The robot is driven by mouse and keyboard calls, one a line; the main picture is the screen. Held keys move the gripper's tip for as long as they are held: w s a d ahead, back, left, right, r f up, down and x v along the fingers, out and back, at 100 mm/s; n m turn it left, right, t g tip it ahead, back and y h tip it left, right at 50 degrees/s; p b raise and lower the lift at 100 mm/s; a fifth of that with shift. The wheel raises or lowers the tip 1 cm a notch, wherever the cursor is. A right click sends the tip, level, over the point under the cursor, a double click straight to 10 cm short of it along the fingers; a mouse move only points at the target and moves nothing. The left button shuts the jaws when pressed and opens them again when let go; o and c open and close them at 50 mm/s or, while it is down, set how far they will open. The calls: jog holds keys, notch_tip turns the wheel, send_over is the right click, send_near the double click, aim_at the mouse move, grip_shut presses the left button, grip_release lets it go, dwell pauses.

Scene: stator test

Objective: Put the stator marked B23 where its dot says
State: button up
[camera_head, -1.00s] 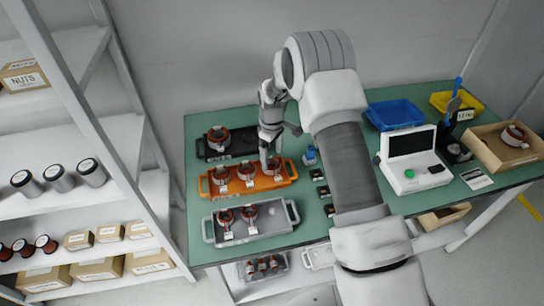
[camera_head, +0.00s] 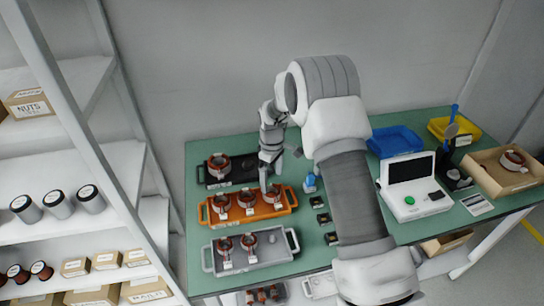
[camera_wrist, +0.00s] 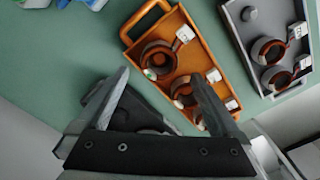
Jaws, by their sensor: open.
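The orange tray (camera_head: 236,217) holds several copper-and-dark stators with white tags. In the wrist view, its nearest-the-handle stator (camera_wrist: 158,57) shows a green dot; the tag writing is too small to read, so I cannot tell which is B23. My gripper (camera_head: 265,182) points down over the right end of the orange tray, close to the right stator (camera_head: 273,193). In the wrist view my gripper (camera_wrist: 165,76) has its fingers wide apart, with nothing clearly held between them. The black tray (camera_head: 245,179) has one stator (camera_head: 218,163). The grey tray (camera_head: 270,255) has two stators.
Small dark parts (camera_head: 319,202) and a blue item (camera_head: 310,182) lie right of the trays. A white tester (camera_head: 412,200) stands further right, with a blue bin (camera_head: 396,141), a yellow bin (camera_head: 455,130) and a cardboard box (camera_head: 490,175) holding a stator. Shelves (camera_head: 100,165) stand left.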

notch_tip(320, 180, up, 16)
jog(key=shift+b, duration=0.4)
dwell(0.5)
jog(key=s+d+r+m+t, duration=0.1)
jog(key=s+d+r+m, duration=0.25)
jog(key=s+r, duration=0.45)
jog(key=s+d+r+m+t, duration=0.2)
jog(key=s+d+r, duration=0.2)
jog(key=s+r, duration=0.3)
jog(key=s+d+m+t, duration=0.2)
jog(key=s+d+m, duration=0.2)
jog(key=s, duration=1.4)
jog(key=shift+f+m+t, duration=0.3)
jog(key=shift+f+m, duration=0.05)
jog(key=shift+m, duration=0.6)
jog(key=shift+s+d, duration=0.1)
